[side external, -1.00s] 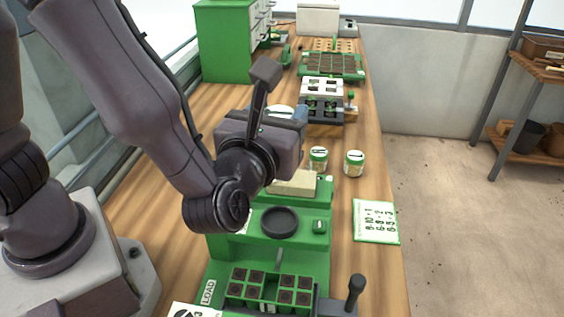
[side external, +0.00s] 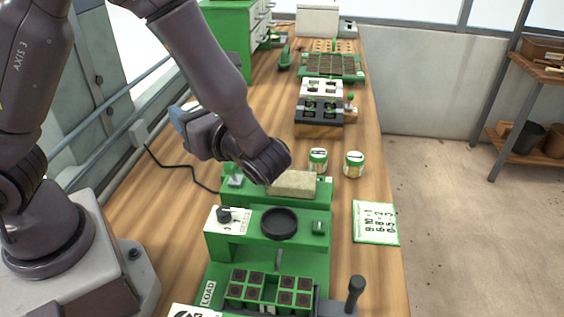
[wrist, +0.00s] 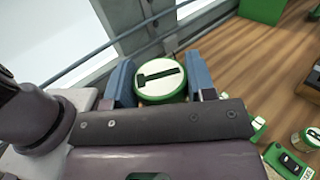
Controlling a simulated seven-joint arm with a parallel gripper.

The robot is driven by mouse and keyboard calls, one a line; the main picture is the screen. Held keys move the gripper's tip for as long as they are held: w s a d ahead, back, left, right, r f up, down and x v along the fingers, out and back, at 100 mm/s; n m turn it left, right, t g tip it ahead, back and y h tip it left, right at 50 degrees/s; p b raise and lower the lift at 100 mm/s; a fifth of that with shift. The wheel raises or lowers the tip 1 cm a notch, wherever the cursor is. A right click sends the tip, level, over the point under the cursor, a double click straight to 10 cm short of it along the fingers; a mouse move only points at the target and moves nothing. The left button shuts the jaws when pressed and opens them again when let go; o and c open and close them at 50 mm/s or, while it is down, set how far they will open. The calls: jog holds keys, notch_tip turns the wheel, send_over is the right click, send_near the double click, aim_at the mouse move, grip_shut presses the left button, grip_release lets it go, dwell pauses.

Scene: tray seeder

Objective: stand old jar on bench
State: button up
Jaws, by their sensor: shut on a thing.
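My gripper (side external: 179,118) is over the left side of the wooden bench (side external: 165,180), behind and left of the green seeder. In the wrist view its two blue fingers (wrist: 160,82) are shut on a jar (wrist: 150,90) with a white lid, a green rim and a dark mark on top. The held jar is hidden in the side view, so its height above the bench is unclear.
The green seeder (side external: 225,258) carries a black round dish (side external: 279,223) and a tan block (side external: 292,184). A dark cable (side external: 168,166) runs over the left bench from a wall box (side external: 139,133). A rail (side external: 104,110) lines the left edge. Bare wood lies around the cable.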

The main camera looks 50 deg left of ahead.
jog(key=s+d+f+n+g+h, duration=0.1)
jog(key=s+f+n+g+h, duration=0.1)
jog(key=n+g+h, duration=0.6)
jog(key=s+d+f+n+g+h, duration=0.1)
jog(key=s+f+n+g+h, duration=0.1)
jog(key=s+n+g+h, duration=0.2)
jog(key=shift+n+g+h, duration=1.9)
jog(key=shift+n+h, duration=0.1)
jog(key=shift+h, duration=0.4)
jog(key=shift+s, duration=0.1)
jog(key=shift+d+h, duration=0.1)
jog(key=shift+h, duration=0.2)
